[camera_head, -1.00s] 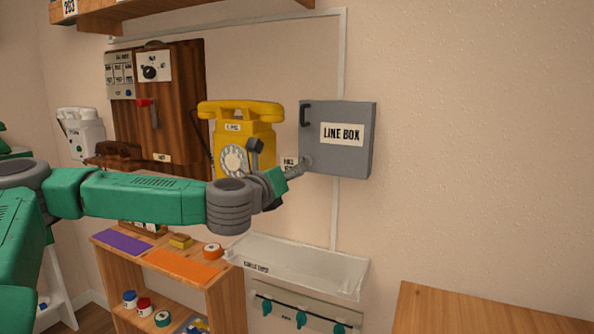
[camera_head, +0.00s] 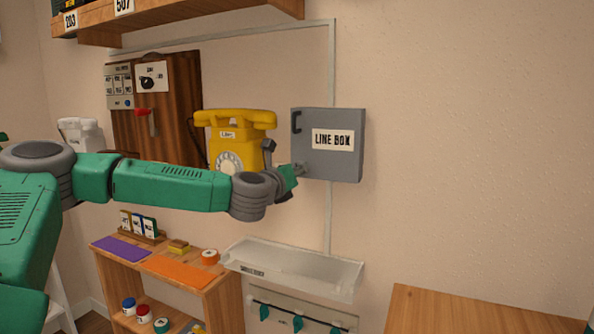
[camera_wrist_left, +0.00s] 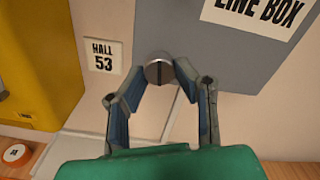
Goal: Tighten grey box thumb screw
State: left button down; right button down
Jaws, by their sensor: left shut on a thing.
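The grey box (camera_head: 345,172), labelled "LINE BOX", is mounted on the wall with its door face towards me. It also shows in the left wrist view (camera_wrist_left: 225,60). Its round metal thumb screw (camera_wrist_left: 158,70), with a dark slot running roughly up and down, sits near the box's lower left corner. My left gripper (camera_wrist_left: 160,74) has a finger on each side of the screw head and is shut on it. In the head view my left gripper (camera_head: 300,169) reaches that lower left corner and hides most of the screw. My right gripper is in no view.
A yellow dial phone (camera_head: 237,120) hangs just left of the box, close to my arm. A clear tray (camera_head: 310,270) is on the wall below, above teal-handled hooks (camera_head: 298,322). A wooden shelf unit (camera_head: 225,290) stands lower left. The wall right of the box is bare.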

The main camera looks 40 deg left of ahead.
pick_arm(q)
jog(key=shift+a+f+n+p, duration=0.1)
jog(key=shift+n+p, duration=2.15)
jog(key=shift+n, duration=6.55)
jog(key=shift+a+f+n+p, duration=0.1)
jog(key=shift+n+p, duration=2.1)
jog(key=shift+n, duration=6.6)
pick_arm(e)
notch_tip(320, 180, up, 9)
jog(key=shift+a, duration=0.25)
